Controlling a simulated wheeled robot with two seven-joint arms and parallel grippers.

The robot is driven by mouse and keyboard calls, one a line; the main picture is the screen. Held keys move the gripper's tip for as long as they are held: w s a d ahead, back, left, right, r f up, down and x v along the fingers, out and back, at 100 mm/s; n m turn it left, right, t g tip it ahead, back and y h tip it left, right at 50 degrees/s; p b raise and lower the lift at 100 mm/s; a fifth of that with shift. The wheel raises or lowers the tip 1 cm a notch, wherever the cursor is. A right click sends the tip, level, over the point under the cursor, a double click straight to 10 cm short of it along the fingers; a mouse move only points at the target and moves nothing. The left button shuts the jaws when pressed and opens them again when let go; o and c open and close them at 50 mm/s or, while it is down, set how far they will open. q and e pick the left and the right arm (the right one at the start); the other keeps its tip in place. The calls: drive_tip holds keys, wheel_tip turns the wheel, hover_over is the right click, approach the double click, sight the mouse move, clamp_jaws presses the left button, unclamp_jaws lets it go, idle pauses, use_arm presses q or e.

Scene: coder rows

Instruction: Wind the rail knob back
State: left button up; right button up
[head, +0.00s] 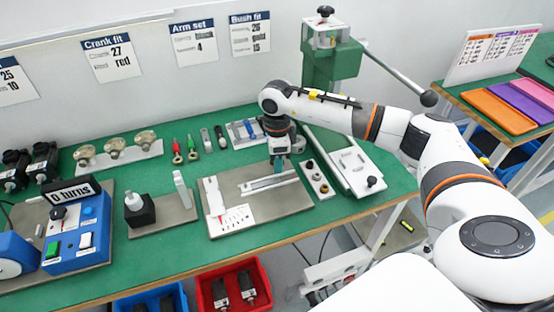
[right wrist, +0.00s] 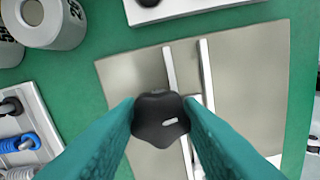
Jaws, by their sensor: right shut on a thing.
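The rail (head: 268,186) lies on a grey-beige base plate (head: 290,203) in the middle of the green bench. A white scale card with red marks (head: 233,219) stands at the plate's left end. My right gripper (head: 278,166) points down over the rail. In the right wrist view, its teal fingers are shut on the black lobed knob (right wrist: 162,130), one finger on each side. The knob sits above the pale rail strips (right wrist: 205,75). In the head view the fingers and wrist hide the knob. My left gripper is not in view.
A white fixture with a black knob (head: 372,182) and a plate with holes (head: 318,178) stand close on the right. A green press (head: 333,62) with a long lever stands behind. A blue box (head: 82,235) reading "0 turns" is at the left.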

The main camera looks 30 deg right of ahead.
drive_tip(key=shift+r+m, duration=0.1)
drive_tip(key=shift+m, duration=0.8)
drive_tip(key=shift+w, duration=0.1)
drive_tip(key=o, duration=1)
drive_tip(key=shift+c, duration=0.2)
wheel_tip(320, 180, up, 12)
drive_tip(key=b, duration=0.1)
